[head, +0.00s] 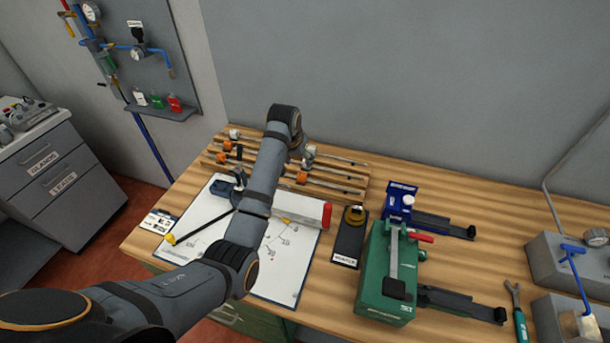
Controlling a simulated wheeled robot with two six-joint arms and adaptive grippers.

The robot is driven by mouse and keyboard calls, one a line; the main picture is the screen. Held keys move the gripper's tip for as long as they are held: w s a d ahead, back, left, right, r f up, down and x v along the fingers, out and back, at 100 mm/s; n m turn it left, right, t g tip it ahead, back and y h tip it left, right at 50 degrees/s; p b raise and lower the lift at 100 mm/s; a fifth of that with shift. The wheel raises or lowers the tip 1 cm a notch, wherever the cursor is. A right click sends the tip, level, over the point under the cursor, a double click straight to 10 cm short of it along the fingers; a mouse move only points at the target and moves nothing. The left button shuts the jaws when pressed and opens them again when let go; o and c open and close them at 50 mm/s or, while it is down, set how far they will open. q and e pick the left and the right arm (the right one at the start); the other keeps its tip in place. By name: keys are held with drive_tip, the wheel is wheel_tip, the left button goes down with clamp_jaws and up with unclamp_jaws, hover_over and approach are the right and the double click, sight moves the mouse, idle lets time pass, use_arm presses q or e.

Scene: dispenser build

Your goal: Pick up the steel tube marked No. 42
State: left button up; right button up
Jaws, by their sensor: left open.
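Several steel tubes (338,159) lie across a slatted wooden rack (360,194) at the back left of the bench. Some carry orange collars or fittings. No marking on them is legible, so I cannot tell which is No. 42. My left arm crosses in front of the rack and hides its middle. My left gripper (238,183) is partly hidden behind that arm. It shows dark at the arm's left edge, over the front of the rack and the sheet's back edge. It is open, and I see nothing in it. My right gripper is out of view.
A white drawing sheet (283,270) lies in front of the rack with a yellow-tipped tool and a red-ended bar on it. A black stand (350,240), a blue device (399,200) and a green machine (383,285) stand to the right. Grey boxes stand far right.

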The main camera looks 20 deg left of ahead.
sight(302, 174)
use_arm(q)
drive_tip(key=p+x, duration=0.2)
drive_tip(key=x, duration=0.4)
drive_tip(key=shift+x, duration=1.75)
drive_tip(key=shift+s, duration=0.25)
drive_tip(key=c, duration=0.5)
clamp_jaws()
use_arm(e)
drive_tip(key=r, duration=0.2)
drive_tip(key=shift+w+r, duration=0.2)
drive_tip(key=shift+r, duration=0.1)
